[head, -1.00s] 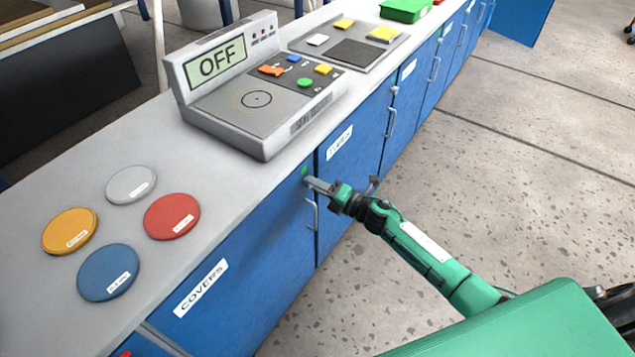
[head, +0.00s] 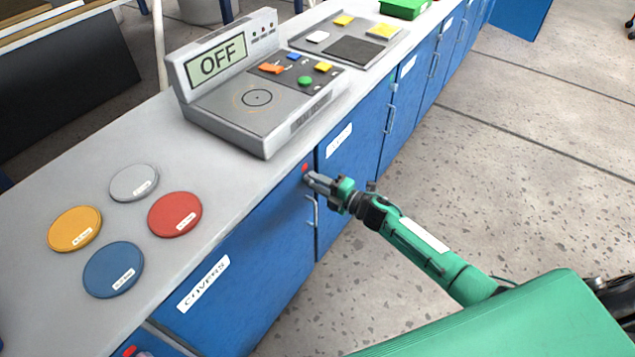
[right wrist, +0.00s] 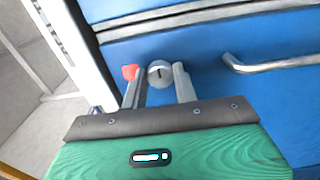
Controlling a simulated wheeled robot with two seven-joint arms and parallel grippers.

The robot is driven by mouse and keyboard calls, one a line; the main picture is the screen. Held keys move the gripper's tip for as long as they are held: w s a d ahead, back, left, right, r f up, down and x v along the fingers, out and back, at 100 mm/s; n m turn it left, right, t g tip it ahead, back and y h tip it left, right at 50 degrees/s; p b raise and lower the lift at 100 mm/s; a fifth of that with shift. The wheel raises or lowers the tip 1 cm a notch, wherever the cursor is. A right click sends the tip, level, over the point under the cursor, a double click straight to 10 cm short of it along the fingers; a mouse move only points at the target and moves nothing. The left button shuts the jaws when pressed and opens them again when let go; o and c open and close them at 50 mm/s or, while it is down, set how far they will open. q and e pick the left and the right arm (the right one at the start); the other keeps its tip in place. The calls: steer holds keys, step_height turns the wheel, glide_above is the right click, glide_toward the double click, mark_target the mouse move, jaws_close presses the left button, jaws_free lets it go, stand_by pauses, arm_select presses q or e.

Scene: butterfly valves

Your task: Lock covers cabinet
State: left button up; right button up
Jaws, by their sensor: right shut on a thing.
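The blue covers cabinet (head: 250,262) carries a white COVERS label (head: 203,284) and a metal handle (head: 311,214); its door looks closed. A small red indicator (head: 305,168) shows near the door's upper right corner. In the right wrist view, a round metal lock knob (right wrist: 160,73) with a dark slot sits beside the red indicator (right wrist: 130,72). My right gripper (head: 309,177) is at the lock, its two fingers shut on the knob, seen also in the right wrist view (right wrist: 160,86). The knob is hidden by the fingers in the head view. My left gripper is out of view.
On the grey counter (head: 70,180) lie orange, grey, red and blue discs. A device reading OFF (head: 225,62) stands behind the lock. More blue cabinets with handles run to the back right. The speckled floor (head: 520,150) at right is clear.

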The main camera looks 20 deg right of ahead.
steer(key=shift+d, duration=0.1)
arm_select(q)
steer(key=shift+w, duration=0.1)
arm_select(e)
steer(key=o, duration=1)
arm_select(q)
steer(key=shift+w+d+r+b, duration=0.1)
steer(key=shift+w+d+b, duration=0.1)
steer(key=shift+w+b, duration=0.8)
arm_select(e)
steer(key=v, duration=1.3)
steer(key=shift+s+d, duration=0.25)
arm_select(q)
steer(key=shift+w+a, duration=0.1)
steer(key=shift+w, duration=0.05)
